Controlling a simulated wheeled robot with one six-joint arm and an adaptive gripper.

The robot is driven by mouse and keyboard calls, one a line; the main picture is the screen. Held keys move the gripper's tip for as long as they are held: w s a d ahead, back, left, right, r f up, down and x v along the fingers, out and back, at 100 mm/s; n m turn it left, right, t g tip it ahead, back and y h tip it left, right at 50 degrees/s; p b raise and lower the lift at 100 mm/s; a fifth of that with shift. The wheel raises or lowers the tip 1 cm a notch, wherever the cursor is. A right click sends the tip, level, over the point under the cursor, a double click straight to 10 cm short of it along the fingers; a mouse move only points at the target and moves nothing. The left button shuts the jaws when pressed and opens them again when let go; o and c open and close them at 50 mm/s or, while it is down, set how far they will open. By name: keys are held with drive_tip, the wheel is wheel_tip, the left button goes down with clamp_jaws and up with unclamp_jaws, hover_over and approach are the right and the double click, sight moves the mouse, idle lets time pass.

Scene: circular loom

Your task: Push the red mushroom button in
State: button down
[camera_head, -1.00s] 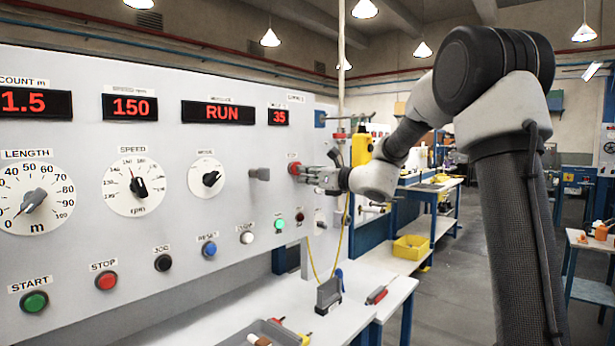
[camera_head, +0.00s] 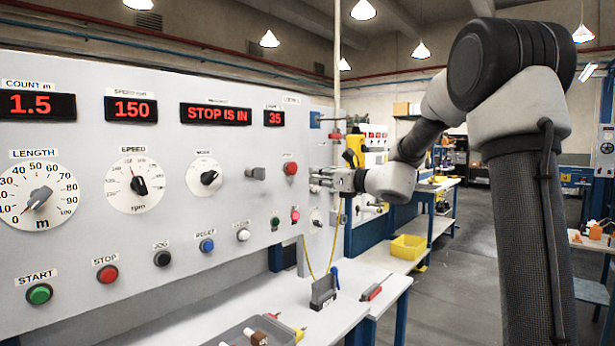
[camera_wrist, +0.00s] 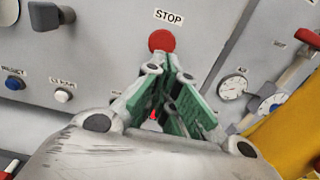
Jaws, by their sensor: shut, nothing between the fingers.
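The red mushroom button (camera_head: 290,168) is on the right part of the grey panel. In the wrist view the button (camera_wrist: 162,40) shows under a STOP label, just beyond my fingertips. My gripper (camera_head: 314,178) is shut and empty, to the right of the button in the head view. A gap shows between the fingertips and the button there. The panel's display (camera_head: 216,114) reads STOP IS IN. How deep the button sits is hard to tell.
A grey lever-like knob (camera_head: 256,173) stands out left of the button. A small red lamp (camera_head: 295,215) looks lit below it. A gauge (camera_wrist: 232,87) and a yellow body (camera_wrist: 288,140) lie right of my gripper in the wrist view. A white bench (camera_head: 370,275) is below.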

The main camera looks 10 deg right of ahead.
drive_tip(key=v, duration=0.6)
drive_tip(key=shift+s+d, duration=0.25)
drive_tip(key=shift+r, duration=0.1)
drive_tip(key=s+d+f+n+g+h, duration=0.1)
drive_tip(key=s+f+n+g+h, duration=0.2)
drive_tip(key=s+f+n+g, duration=1.05)
drive_tip(key=s+d+n+t+h, duration=0.1)
drive_tip(key=s+d+n+h, duration=0.1)
drive_tip(key=s+n, duration=0.3)
drive_tip(key=s+d+f+n+t+h, duration=0.1)
drive_tip(key=s+d+n+h, duration=0.2)
drive_tip(key=s, duration=0.7)
drive_tip(key=s+d+n+t+h, duration=0.1)
drive_tip(key=s+d+n+h, duration=0.1)
drive_tip(key=s+n, duration=0.5)
drive_tip(key=shift+s+d+f+h, duration=0.3)
drive_tip(key=shift+s+d, duration=0.35)
drive_tip(key=shift+s, duration=0.2)
